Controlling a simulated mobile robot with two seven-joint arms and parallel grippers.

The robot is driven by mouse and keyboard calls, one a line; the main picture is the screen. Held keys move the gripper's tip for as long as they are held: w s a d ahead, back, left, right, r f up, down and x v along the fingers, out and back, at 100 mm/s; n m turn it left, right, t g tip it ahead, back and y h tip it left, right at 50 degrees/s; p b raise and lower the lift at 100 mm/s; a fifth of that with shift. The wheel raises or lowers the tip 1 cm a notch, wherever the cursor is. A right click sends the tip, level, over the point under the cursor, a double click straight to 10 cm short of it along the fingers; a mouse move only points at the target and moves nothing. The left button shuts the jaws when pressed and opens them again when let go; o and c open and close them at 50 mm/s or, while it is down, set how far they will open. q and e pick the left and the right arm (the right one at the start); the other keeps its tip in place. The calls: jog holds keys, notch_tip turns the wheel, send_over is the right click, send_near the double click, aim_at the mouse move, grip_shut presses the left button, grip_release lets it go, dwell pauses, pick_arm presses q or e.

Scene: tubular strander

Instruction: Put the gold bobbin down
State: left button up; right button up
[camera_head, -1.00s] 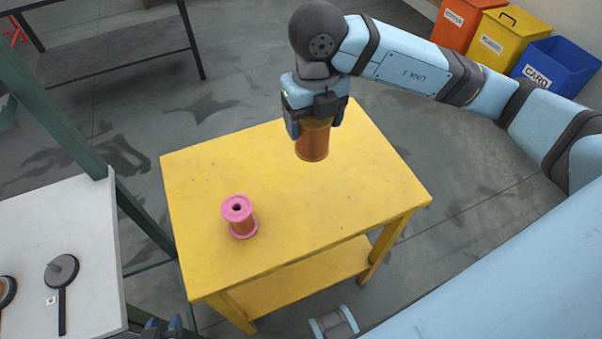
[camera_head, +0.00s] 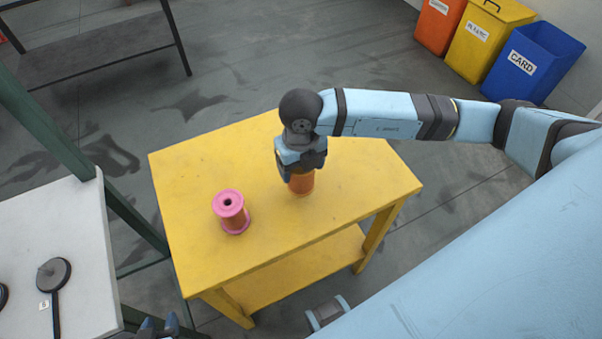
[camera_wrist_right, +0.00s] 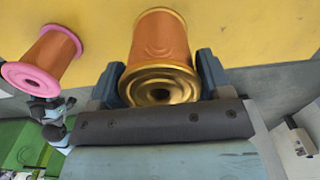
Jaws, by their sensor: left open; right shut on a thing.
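The gold bobbin (camera_wrist_right: 160,55), with gold flanges and copper-coloured winding, is between the fingers of my right gripper (camera_wrist_right: 160,82), which is shut on it. In the head view my right gripper (camera_head: 301,165) is over the yellow table (camera_head: 350,190), and the bobbin's lower part (camera_head: 301,184) shows below it. The bobbin is upright at or close to the tabletop; I cannot tell if it touches. A pink bobbin (camera_head: 231,212) stands on the table to the left; it also shows in the right wrist view (camera_wrist_right: 45,60). My left gripper (camera_head: 158,328) is open at the bottom edge, mostly cut off.
A pale worktop (camera_head: 75,240) with a dark round part on a handle (camera_head: 54,275) is at the left, beside a green post (camera_head: 60,130). Orange, yellow and blue bins (camera_head: 533,65) stand at the back right. The table's right part is clear.

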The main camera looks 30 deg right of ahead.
notch_tip(320, 180, down, 4)
jog(key=shift+r, duration=0.2)
jog(key=shift+f, duration=0.2)
jog(key=o, duration=1.6)
jog(key=shift+c, duration=0.2)
jog(key=shift+r, duration=0.15)
